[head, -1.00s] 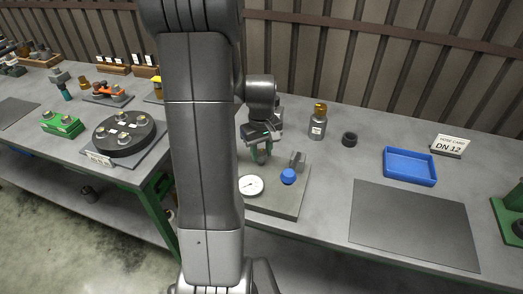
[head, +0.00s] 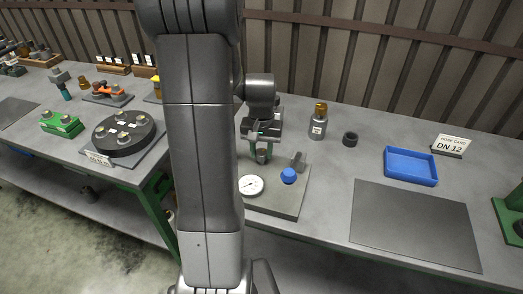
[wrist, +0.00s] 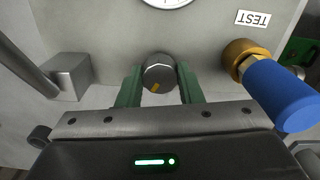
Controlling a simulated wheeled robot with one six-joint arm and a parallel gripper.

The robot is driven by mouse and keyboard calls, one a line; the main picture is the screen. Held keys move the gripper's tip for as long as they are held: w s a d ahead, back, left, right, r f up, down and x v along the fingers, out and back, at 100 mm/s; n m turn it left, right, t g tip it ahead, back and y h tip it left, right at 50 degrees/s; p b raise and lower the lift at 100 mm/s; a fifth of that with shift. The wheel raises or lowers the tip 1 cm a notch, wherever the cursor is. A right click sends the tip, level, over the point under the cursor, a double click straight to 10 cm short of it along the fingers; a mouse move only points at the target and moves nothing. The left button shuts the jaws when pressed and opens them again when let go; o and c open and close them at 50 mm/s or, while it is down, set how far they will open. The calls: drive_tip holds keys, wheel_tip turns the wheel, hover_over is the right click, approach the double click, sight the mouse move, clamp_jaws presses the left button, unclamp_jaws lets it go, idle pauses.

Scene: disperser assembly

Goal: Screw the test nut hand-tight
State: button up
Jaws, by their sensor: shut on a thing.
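The test nut (wrist: 159,72) is a dark grey hex nut with an orange mark on its lower edge in the wrist view. It sits at the test stand plate (wrist: 205,38), near a "TEST" label (wrist: 253,18). My gripper (wrist: 160,85) is shut on the nut, with one green finger on each side. In the head view my gripper (head: 262,152) points down over the back part of the stand plate (head: 283,205). The nut's thread and seat are hidden under it.
Close beside the gripper are a blue-handled valve (wrist: 283,95) on a brass fitting and a grey block (wrist: 70,75). A white dial gauge (head: 250,185) is at the front. A bottle (head: 318,122), black ring (head: 350,139) and blue tray (head: 410,167) stand to the right.

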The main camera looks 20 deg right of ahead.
sight(262, 152)
drive_tip(key=shift+m, duration=0.4)
drive_tip(key=o, duration=1)
wheel_tip(262, 152, up, 14)
drive_tip(key=shift+f, duration=0.1)
drive_tip(key=shift+f, duration=0.1)
wheel_tip(262, 152, down, 14)
drive_tip(key=shift+r, duration=0.15)
idle(0.6)
